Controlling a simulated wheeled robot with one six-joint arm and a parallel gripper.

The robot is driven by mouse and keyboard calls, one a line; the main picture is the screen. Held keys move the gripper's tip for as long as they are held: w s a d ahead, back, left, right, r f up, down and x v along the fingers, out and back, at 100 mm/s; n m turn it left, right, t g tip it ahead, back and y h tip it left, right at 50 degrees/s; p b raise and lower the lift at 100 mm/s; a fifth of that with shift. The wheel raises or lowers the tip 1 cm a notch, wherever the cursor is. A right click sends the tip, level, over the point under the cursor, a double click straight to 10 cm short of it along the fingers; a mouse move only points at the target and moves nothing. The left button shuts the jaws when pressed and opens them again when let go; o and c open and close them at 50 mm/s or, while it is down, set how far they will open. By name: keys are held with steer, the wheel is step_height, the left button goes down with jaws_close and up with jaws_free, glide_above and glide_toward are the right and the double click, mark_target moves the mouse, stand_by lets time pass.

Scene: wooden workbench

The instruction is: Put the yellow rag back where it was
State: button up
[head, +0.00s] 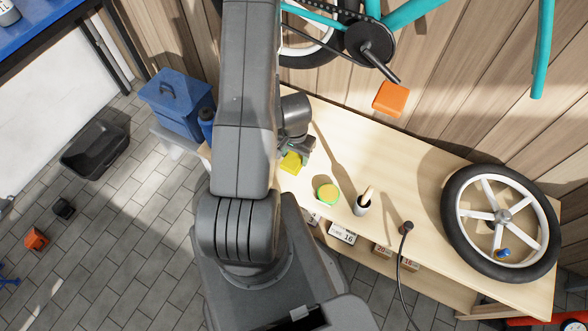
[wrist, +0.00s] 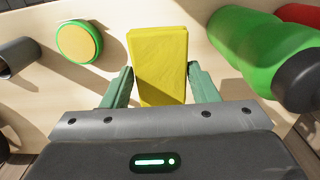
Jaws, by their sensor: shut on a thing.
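The yellow rag (head: 291,162) is a folded, block-shaped piece near the left end of the wooden workbench (head: 415,180). In the wrist view the rag (wrist: 158,55) stands out between the two green fingers of my gripper (wrist: 161,85). My gripper is shut on the rag, with a finger against each side. In the head view my gripper (head: 293,152) is partly hidden by my arm. I cannot tell whether the rag touches the bench top or hangs just above it.
A round green tin with a yellow top (head: 328,193) and a cup with a brush (head: 362,205) stand right of the rag. A spoked wheel (head: 475,235) covers the bench's right end. An orange pedal (head: 390,98) hangs above.

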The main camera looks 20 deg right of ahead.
mark_target(295, 157)
steer(key=shift+f+b, duration=3.2)
steer(key=shift+f, duration=0.9)
steer(key=shift+f, duration=0.15)
steer(key=o, duration=0.9)
step_height(295, 157, up, 12)
steer(key=p, duration=1.1)
steer(key=shift+r, duration=0.2)
